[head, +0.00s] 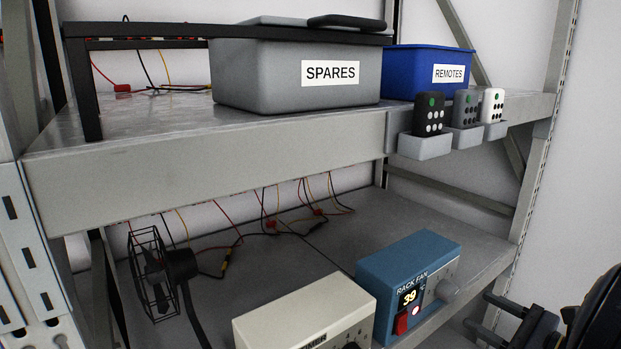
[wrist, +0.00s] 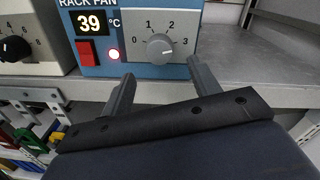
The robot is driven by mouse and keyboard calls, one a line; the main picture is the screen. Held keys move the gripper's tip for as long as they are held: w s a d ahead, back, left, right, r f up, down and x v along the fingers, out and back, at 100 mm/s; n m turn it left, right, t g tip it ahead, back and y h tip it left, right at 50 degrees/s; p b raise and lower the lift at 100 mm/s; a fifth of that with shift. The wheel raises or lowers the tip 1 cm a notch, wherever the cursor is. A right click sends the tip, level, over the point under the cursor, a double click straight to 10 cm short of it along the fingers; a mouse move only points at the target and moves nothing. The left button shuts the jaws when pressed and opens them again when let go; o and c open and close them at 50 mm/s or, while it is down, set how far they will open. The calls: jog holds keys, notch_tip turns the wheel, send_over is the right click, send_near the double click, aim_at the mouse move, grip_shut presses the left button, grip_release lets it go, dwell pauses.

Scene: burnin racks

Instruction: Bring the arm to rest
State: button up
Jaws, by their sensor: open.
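My gripper (head: 482,310) is at the lower right of the head view, in front of the lower shelf's right end. In the wrist view my gripper (wrist: 161,70) has its two fingers spread apart with nothing between them. The fingers point at the blue RACK FAN box (head: 408,275), below its grey dial knob (wrist: 160,48). The knob sits between the fingertips in the picture, and I see no contact.
A cream timer box (head: 300,312) stands left of the blue box. A small black fan (head: 152,270) and loose wires are behind. The upper shelf (head: 200,160) holds a grey SPARES bin (head: 270,75), a blue REMOTES bin (head: 420,60) and remotes in front holders (head: 425,146).

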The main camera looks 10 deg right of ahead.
aim_at(453, 298)
jog(key=p+x, duration=0.1)
jog(key=x, duration=0.5)
jog(key=shift+w+a+r, duration=0.1)
jog(key=shift+w, duration=0.05)
jog(key=shift+w+f+n+b, duration=0.1)
jog(key=shift+f+n+b, duration=0.25)
jog(key=shift+n+b, duration=0.85)
jog(key=shift+b, duration=0.15)
jog(key=n+b, duration=0.8)
jog(key=n, duration=0.1)
jog(key=shift+r+h, duration=0.15)
jog(key=shift+h, duration=0.25)
jog(key=n+b, duration=0.3)
jog(key=n, duration=0.2)
jog(key=shift+r+n, duration=0.15)
jog(key=shift+n, duration=0.15)
jog(key=n+b, duration=0.1)
jog(key=n, duration=0.4)
jog(key=shift+r+n, duration=0.15)
jog(key=shift+n, duration=0.15)
